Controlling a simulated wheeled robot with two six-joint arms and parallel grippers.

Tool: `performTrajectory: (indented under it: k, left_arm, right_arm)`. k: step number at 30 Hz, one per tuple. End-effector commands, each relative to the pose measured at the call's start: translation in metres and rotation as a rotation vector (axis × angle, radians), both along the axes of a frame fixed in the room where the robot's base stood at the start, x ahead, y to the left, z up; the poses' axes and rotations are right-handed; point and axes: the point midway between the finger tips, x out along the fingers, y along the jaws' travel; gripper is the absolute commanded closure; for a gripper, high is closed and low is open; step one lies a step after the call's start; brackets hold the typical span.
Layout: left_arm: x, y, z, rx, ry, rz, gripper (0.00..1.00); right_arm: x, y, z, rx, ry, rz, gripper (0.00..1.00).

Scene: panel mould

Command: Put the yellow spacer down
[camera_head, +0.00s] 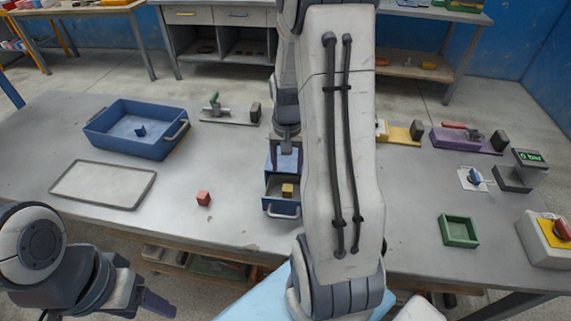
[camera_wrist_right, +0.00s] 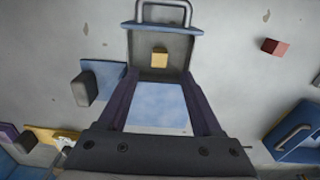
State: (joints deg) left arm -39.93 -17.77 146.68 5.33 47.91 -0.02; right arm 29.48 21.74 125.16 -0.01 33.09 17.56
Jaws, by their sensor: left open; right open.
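The yellow spacer (camera_head: 287,190) is a small block lying in the pulled-out drawer (camera_head: 281,208) of a small blue cabinet (camera_head: 285,160). In the right wrist view the spacer (camera_wrist_right: 159,57) sits on the grey drawer floor, apart from the drawer walls. My right gripper (camera_head: 287,147) is open over the cabinet; in its wrist view the jaws (camera_wrist_right: 160,73) stand wide apart with nothing held, and the spacer shows beyond the tips. My left gripper (camera_head: 150,303) is low at the left, off the table's front edge, open and empty.
A red cube (camera_head: 203,198) lies left of the drawer. A blue bin (camera_head: 172,148) and a grey tray (camera_head: 103,185) are further left. Toggle clamps stand behind.

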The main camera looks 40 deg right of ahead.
Motion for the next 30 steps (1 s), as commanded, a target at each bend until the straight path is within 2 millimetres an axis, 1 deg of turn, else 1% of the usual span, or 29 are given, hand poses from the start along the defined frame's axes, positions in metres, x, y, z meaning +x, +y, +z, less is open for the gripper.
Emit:
performTrajectory:
  k: [3,8,11,14,15,16,17,18,19,20,21,23,24,25,27,30]
  left_arm:
    - [0.0,0.0,0.0,0.0,0.0,0.0,0.34]
    - [0.0,0.0,0.0,0.0,0.0,0.0,0.34]
    - [0.0,0.0,0.0,0.0,0.0,0.0,0.34]
    - [0.0,0.0,0.0,0.0,0.0,0.0,0.34]
    - [0.0,0.0,0.0,0.0,0.0,0.0,0.34]
    - [0.0,0.0,0.0,0.0,0.0,0.0,0.34]
    - [0.0,0.0,0.0,0.0,0.0,0.0,0.34]
    - [0.0,0.0,0.0,0.0,0.0,0.0,0.34]
    - [0.0,0.0,0.0,0.0,0.0,0.0,0.34]
    - [0.0,0.0,0.0,0.0,0.0,0.0,0.34]
    - [0.0,0.0,0.0,0.0,0.0,0.0,0.34]
    - [0.0,0.0,0.0,0.0,0.0,0.0,0.34]
    - [0.0,0.0,0.0,0.0,0.0,0.0,0.34]
    - [0.0,0.0,0.0,0.0,0.0,0.0,0.34]
    - [0.0,0.0,0.0,0.0,0.0,0.0,0.34]
    - [0.0,0.0,0.0,0.0,0.0,0.0,0.34]
  right_arm:
    - [0.0,0.0,0.005,-0.001,-0.001,0.0,0.33]
    - [0.001,0.004,0.007,0.0,-0.001,0.012,0.33]
    - [0.006,0.027,0.016,0.0,-0.006,0.089,0.33]
    - [0.01,0.077,0.033,0.003,-0.019,0.256,0.33]
    - [0.007,0.103,0.041,0.004,-0.023,0.345,0.33]
    - [0.004,0.123,0.048,0.006,-0.028,0.415,0.33]
    - [-0.001,0.143,0.054,0.009,-0.031,0.489,0.33]
    - [-0.01,0.168,0.061,0.013,-0.037,0.587,0.33]
    - [-0.018,0.186,0.067,0.017,-0.04,0.66,0.33]
    - [-0.027,0.203,0.072,0.02,-0.044,0.732,0.33]
    - [-0.041,0.224,0.078,0.026,-0.048,0.828,0.33]
    - [-0.064,0.25,0.085,0.033,-0.053,0.968,0.33]
    - [-0.08,0.264,0.089,0.04,-0.056,1.054,0.33]
    - [-0.091,0.273,0.092,0.044,-0.058,1.115,0.33]
    - [-0.115,0.288,0.096,0.054,-0.061,1.239,0.33]
    - [-0.141,0.3,0.1,0.065,-0.065,1.368,0.33]
